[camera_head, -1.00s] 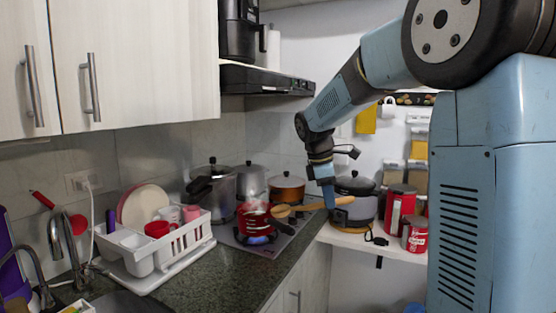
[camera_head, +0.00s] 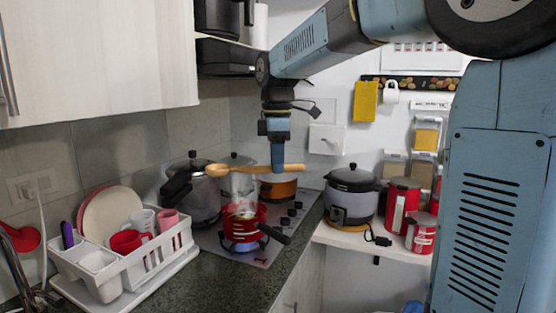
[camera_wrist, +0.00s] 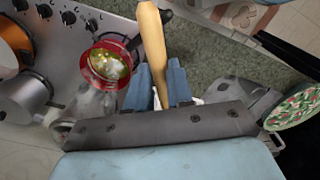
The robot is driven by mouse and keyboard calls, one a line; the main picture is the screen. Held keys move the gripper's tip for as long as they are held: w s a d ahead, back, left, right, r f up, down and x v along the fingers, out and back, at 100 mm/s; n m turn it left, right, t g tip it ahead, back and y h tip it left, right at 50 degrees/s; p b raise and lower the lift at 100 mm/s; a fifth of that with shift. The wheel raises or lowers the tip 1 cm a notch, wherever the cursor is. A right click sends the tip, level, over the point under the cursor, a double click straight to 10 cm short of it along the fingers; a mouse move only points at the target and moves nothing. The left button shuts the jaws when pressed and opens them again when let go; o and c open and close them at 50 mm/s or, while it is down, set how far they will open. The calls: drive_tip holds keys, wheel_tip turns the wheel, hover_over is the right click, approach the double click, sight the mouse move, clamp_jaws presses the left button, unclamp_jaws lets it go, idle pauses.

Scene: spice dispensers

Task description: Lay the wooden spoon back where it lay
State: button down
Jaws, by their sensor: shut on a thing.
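The wooden spoon (camera_head: 245,169) is held level in my gripper (camera_head: 278,168), which is shut on its handle. The spoon's bowl end points left in the head view, above the steaming red pot (camera_head: 243,222) on the stove. In the wrist view the spoon's pale handle (camera_wrist: 153,50) runs up between the blue fingers (camera_wrist: 160,88) of my gripper. The red pot (camera_wrist: 108,64) shows there to the left, open, with food inside. The spoon hangs in the air, apart from the counter.
The stove (camera_head: 262,256) also carries a steel pressure cooker (camera_head: 200,196) and an orange pot (camera_head: 279,188). A white dish rack (camera_head: 128,265) stands left. A rice cooker (camera_head: 352,197) and red canisters (camera_head: 402,203) stand on the right shelf. Dark counter (camera_head: 205,283) in front is clear.

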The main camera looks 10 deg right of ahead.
drive_tip(key=a+f, duration=0.7)
drive_tip(key=f, duration=0.4)
approach(226, 300)
drive_tip(key=shift+f, duration=3.1)
drive_tip(key=shift+d, duration=0.1)
drive_tip(key=c, duration=0.9)
unclamp_jaws()
wheel_tip(226, 300, up, 14)
drive_tip(key=shift+f, duration=0.2)
drive_tip(key=shift+d+r, duration=0.1)
drive_tip(key=shift+d, duration=0.05)
